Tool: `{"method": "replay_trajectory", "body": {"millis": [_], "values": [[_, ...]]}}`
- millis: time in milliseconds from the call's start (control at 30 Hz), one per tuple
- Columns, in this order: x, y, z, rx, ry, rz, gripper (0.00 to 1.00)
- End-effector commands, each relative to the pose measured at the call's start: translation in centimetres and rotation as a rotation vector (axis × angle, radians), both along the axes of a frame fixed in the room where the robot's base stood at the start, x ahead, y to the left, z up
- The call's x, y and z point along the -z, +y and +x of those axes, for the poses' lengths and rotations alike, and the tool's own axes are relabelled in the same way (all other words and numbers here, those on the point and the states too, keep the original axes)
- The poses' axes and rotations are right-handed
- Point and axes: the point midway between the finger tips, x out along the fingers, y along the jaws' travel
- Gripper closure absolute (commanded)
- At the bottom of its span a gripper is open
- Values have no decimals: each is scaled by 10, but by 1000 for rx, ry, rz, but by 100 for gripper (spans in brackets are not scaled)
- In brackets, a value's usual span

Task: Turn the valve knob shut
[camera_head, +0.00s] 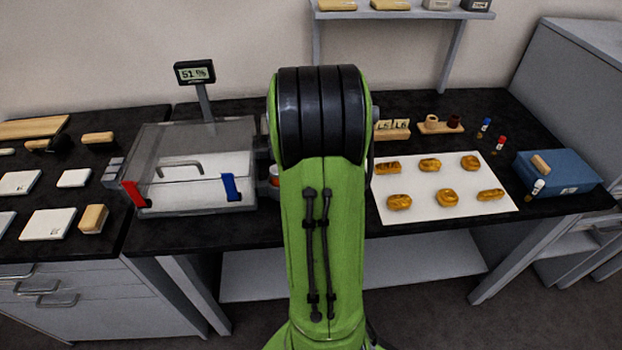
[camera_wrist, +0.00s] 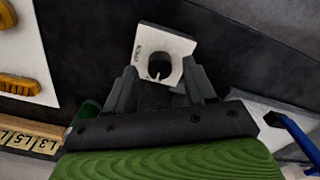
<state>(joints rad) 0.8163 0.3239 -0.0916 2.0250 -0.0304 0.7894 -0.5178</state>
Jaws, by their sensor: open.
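In the wrist view my gripper (camera_wrist: 160,68) is open, with its two dark fingers apart.
A clear-lidded case (camera_head: 190,135) with red (camera_head: 134,194) and blue (camera_head: 231,187) latches stands left of my arm. A white sheet (camera_head: 430,208) with several golden fragments and a blue box (camera_head: 562,172) lie right. Label blocks (camera_head: 392,130) stand behind the sheet.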

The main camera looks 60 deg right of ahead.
Motion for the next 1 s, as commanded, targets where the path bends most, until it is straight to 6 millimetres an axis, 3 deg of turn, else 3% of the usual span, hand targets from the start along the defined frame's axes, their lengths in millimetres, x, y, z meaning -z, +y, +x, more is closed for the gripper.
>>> {"method": "replay_trajectory", "body": {"millis": [300, 500, 667, 1000], "values": [[-92, 0, 1, -1, -5, -5, 45], [-137, 1, 1, 0, -2, -3, 45], [-150, 1, 1, 0, -2, -2, 45], [-149, 1, 1, 0, -1, 0, 45]]}}
